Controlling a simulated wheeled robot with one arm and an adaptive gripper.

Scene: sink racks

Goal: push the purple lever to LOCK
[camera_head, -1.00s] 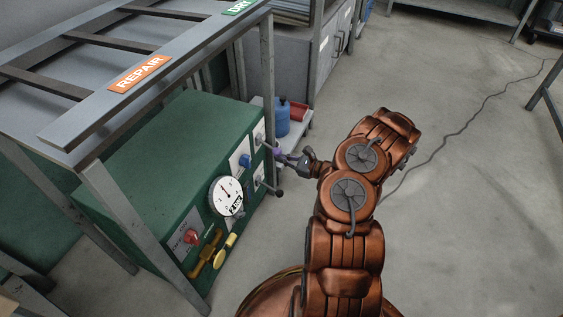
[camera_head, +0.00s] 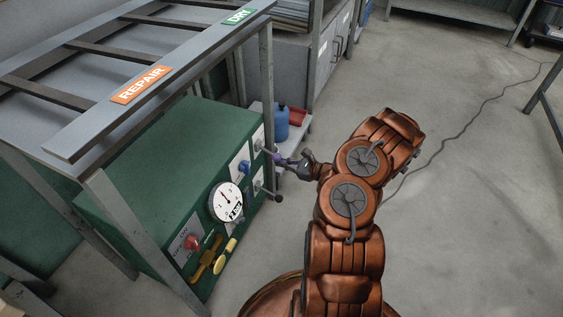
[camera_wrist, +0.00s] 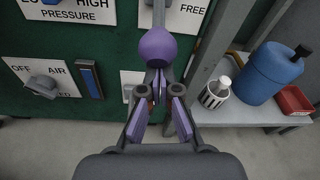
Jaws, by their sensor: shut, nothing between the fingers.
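The purple lever shows in the wrist view as a round purple knob (camera_wrist: 158,46) on a grey stem, in front of a white plate (camera_wrist: 190,12) marked FREE. The LOCK marking is not visible. My gripper (camera_wrist: 158,84) is shut and empty, its fingertips just below the knob in the picture. Whether they touch it I cannot tell. In the head view my gripper (camera_head: 291,163) reaches the right end of the green cabinet's front (camera_head: 160,150), where the small purple lever (camera_head: 277,157) is partly hidden.
A pressure plate (camera_wrist: 70,12) and an air plate with a grey knob (camera_wrist: 42,87) sit left of the lever. A grey post (camera_wrist: 208,45) stands close right. Beyond it, a shelf holds a blue jug (camera_wrist: 267,73), a white bottle (camera_wrist: 216,92) and a red bin (camera_wrist: 295,101).

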